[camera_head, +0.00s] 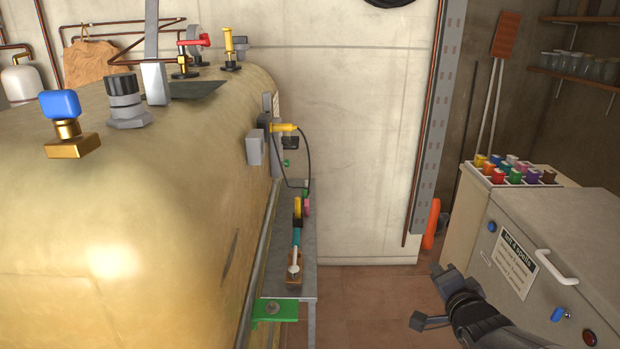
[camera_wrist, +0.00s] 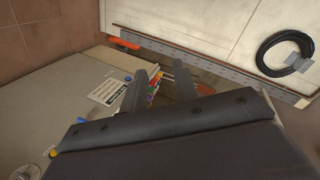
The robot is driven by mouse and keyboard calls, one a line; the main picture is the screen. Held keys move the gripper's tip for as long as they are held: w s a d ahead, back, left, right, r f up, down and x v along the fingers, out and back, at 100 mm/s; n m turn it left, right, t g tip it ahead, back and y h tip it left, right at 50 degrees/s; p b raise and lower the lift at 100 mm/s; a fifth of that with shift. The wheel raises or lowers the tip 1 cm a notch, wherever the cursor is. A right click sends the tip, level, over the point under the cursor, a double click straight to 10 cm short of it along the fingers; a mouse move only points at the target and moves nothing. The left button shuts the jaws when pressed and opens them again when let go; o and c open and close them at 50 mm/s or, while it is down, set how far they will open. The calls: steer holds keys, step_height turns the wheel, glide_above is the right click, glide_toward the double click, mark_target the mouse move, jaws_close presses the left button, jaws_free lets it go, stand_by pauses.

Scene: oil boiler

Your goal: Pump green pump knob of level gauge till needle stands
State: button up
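A small green knob (camera_head: 287,163) shows at the far end of the big golden boiler tank (camera_head: 140,200) in the head view, below a yellow-handled fitting (camera_head: 284,127). I cannot tell for sure that it is the gauge's pump knob. No gauge dial or needle can be made out. My gripper (camera_head: 427,297) is at the lower right of the head view, well to the right of the tank and in front of the grey cabinet. In the wrist view my gripper (camera_wrist: 160,76) has its two fingers apart with nothing held; coloured things show behind them.
A grey shelf (camera_head: 306,255) with fittings runs beside the tank, with a green bracket (camera_head: 275,310) near its front. The grey cabinet (camera_head: 560,250) with several coloured pieces on top stands at right. Open tiled floor (camera_head: 370,300) lies between shelf and cabinet.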

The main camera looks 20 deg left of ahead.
steer(key=w+a+f+y+b, duration=0.1)
steer(key=a+y, duration=0.1)
steer(key=a, duration=0.1)
steer(key=w+a+f+m+y+b, duration=0.1)
steer(key=a+f+y, duration=0.1)
steer(key=a, duration=0.1)
steer(key=w+a+f+y+b, duration=0.1)
steer(key=a+f+y, duration=0.1)
steer(key=a, duration=0.1)
steer(key=shift+a+f, duration=0.15)
steer(key=shift+a, duration=0.1)
jaws_close()
steer(key=shift+s+a+m+y, duration=0.1)
steer(key=shift+a+m+y, duration=0.25)
steer(key=shift+a, duration=0.2)
